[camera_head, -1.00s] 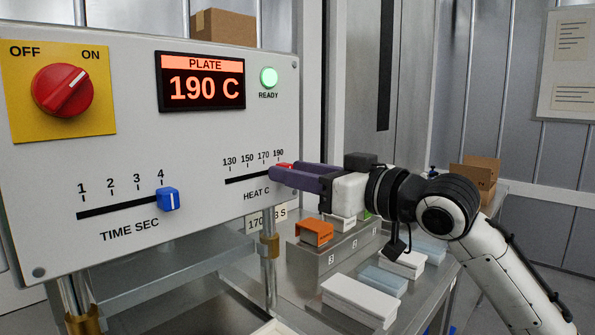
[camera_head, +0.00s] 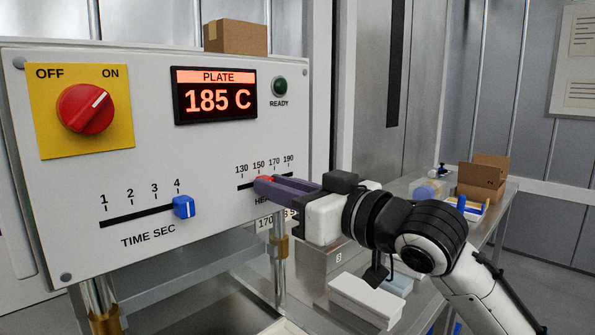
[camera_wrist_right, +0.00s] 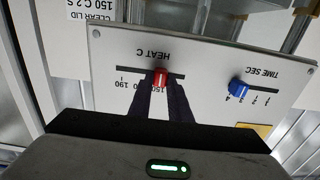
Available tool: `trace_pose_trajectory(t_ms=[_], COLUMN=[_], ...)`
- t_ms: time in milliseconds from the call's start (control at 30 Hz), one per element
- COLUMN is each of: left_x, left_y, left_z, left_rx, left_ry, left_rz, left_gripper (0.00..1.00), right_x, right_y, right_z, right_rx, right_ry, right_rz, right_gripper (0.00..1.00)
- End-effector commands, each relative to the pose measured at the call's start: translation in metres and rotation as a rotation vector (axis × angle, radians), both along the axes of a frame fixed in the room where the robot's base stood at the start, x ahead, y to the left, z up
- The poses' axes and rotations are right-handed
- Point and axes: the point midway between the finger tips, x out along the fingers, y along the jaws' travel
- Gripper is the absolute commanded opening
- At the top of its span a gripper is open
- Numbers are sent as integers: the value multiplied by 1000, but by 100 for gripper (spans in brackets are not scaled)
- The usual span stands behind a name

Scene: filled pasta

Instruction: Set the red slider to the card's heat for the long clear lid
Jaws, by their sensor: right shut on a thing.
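The red slider (camera_head: 264,181) sits in the HEAT C slot on the white panel (camera_head: 215,150), close to the 150 mark in the head view; the fingers partly hide it. My right gripper (camera_head: 275,187) is shut on the red slider, which shows between its dark fingertips in the right wrist view (camera_wrist_right: 160,78). A card (camera_wrist_right: 92,10) at the top left of that view reads CLEAR LID, 150 C 2 S. The plate display (camera_head: 215,96) reads 185 C, and the READY lamp (camera_head: 280,87) is dark. My left gripper is not in view.
The blue TIME SEC slider (camera_head: 184,207) stands at about 4. The red OFF/ON knob (camera_head: 85,108) points toward ON. Another card (camera_head: 265,223), partly hidden, hangs below the panel. A white box (camera_head: 366,298) lies on the metal bench beneath my right arm.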

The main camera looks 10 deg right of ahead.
Motion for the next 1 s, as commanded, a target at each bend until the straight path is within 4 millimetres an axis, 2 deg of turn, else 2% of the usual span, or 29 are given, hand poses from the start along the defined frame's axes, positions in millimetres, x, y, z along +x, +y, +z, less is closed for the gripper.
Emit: trace_pose_trajectory(t_ms=[300,333,400,433,767,867,1000], left_x=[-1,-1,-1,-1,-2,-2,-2], left_y=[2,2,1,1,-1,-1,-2], left_z=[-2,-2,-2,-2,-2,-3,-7], left_rx=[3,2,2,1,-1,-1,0], left_ry=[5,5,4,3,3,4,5], left_rz=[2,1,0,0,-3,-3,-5], left_gripper=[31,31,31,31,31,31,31], right_x=[-1,-1,-1,-1,-4,-12,-34], right_y=[2,2,2,2,-1,-8,-22], right_z=[-1,-1,-1,-1,0,-1,-2], right_rx=[2,2,2,2,1,1,-1], right_ry=[-1,-1,-1,-1,-2,-3,-3], right_rz=[0,-1,-1,-1,-2,-4,-5], right_gripper=[0,22,34,36,36,36,36])
